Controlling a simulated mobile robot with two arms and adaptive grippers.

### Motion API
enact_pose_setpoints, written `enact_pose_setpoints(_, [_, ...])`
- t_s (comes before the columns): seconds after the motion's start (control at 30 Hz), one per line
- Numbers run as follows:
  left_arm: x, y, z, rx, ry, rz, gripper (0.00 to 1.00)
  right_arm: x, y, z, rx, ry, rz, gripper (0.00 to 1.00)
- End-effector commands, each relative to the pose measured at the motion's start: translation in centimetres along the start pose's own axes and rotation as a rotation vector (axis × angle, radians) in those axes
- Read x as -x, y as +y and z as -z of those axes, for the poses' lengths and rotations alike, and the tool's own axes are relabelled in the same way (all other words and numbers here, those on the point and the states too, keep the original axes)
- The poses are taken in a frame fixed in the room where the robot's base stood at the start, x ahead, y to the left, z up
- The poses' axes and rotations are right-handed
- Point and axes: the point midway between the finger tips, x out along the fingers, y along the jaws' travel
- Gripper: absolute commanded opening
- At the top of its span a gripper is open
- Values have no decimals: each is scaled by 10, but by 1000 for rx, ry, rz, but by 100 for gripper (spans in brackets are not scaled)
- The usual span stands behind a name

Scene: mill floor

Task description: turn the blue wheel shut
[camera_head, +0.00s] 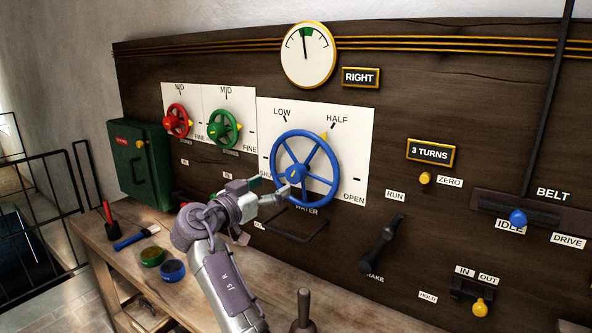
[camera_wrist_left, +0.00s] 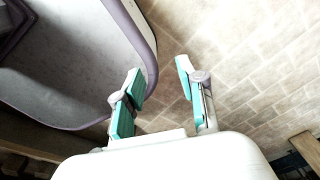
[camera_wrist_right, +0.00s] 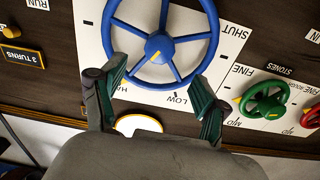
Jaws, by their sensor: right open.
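The blue wheel (camera_head: 333,172) is mounted on a white dial plate marked LOW, HALF, OPEN and a partly hidden SHUT. A yellow pointer (camera_head: 324,136) on its rim is near the HALF mark. My right gripper (camera_head: 270,187) is open in front of the wheel's lower left part. In the right wrist view the blue wheel (camera_wrist_right: 159,46) lies ahead, with one finger on each side of its near rim; contact cannot be told. My left gripper (camera_wrist_left: 160,75) is open and empty above the tiled floor, shown only in the left wrist view.
Red (camera_head: 177,121) and green (camera_head: 224,129) wheels sit left of the blue one. A black brake lever (camera_head: 385,245) and a yellow knob (camera_head: 425,178) are to its right. A wooden bench (camera_head: 105,262) holds brushes and small tins. A round gauge (camera_head: 307,56) is above.

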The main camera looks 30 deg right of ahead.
Motion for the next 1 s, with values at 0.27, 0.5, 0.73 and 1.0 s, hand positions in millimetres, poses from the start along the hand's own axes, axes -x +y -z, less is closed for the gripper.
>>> enact_pose_setpoints(0.27, [25, -1, 0, 1, -4, 0, 40, -62, 1, 4, 4, 0, -4, 74])
enact_pose_setpoints(0.5, [35, 11, 5, 6, 2, -14, 40, -94, 0, 2, 2, -1, -1, 74])
enact_pose_setpoints(0.73, [36, 11, 7, 5, 5, -14, 40, -102, 0, 0, 0, -2, 0, 74])
enact_pose_setpoints(1.0, [36, 6, 7, 2, 5, -9, 40, -102, 0, 0, 1, -2, 0, 59])
